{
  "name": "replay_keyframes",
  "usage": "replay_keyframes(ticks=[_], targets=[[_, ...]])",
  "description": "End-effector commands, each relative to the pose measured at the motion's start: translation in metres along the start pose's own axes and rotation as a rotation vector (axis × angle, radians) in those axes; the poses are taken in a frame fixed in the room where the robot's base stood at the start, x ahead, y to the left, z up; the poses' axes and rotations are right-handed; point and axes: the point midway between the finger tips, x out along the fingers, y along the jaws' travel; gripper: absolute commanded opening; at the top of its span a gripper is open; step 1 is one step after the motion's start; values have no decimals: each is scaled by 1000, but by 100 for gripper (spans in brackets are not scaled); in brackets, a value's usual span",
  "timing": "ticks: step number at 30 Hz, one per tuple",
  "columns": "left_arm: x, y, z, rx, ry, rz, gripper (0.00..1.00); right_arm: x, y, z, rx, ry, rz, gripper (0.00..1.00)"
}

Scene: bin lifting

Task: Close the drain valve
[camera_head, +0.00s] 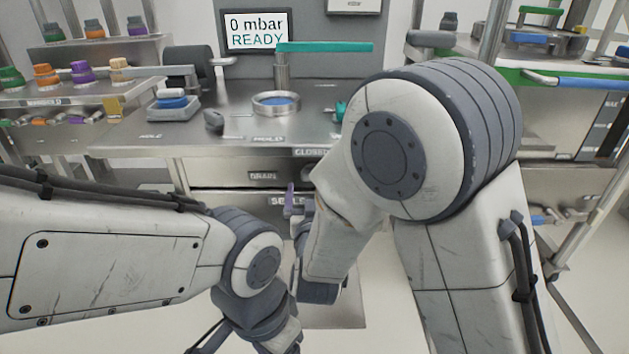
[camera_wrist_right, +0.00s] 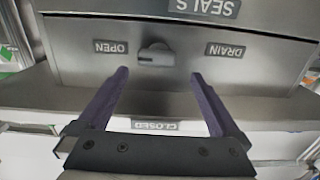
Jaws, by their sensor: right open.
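The drain valve (camera_wrist_right: 155,55) is a small grey knob on a steel panel in the right wrist view, which is upside down. The OPEN label (camera_wrist_right: 110,47) is left of it, the DRAIN label (camera_wrist_right: 225,50) right and the CLOSED label (camera_wrist_right: 155,125) below. I cannot tell which label the knob points to. My right gripper (camera_wrist_right: 158,73) is open, its purple fingers on either side of the knob in the picture, with nothing between them; contact is unclear. In the head view its purple finger (camera_head: 290,198) shows before the panel, and my arm hides the knob. My left gripper is out of view.
A SEALS drawer (camera_wrist_right: 215,8) adjoins the panel. The steel worktop (camera_head: 235,140) above carries a round port (camera_head: 276,104) and a tray (camera_head: 173,107). A screen (camera_head: 256,31) reads 0 mbar READY. My left arm is close beside the right one.

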Motion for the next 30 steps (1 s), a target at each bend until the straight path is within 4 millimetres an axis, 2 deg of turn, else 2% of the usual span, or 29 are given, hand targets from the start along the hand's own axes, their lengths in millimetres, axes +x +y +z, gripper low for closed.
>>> replay_keyframes(ticks=[4, 7, 15, 21, 30], targets=[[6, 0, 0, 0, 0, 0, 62, 6, 4, 0, -10, 52, 27, 100], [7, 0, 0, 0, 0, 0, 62, 17, 6, -2, -8, 56, 31, 100], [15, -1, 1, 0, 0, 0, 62, 67, 7, -4, -9, 55, 30, 100], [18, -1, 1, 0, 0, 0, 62, 95, 7, -6, -9, 54, 28, 100], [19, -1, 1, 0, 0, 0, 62, 106, 7, -7, -11, 52, 25, 100]])
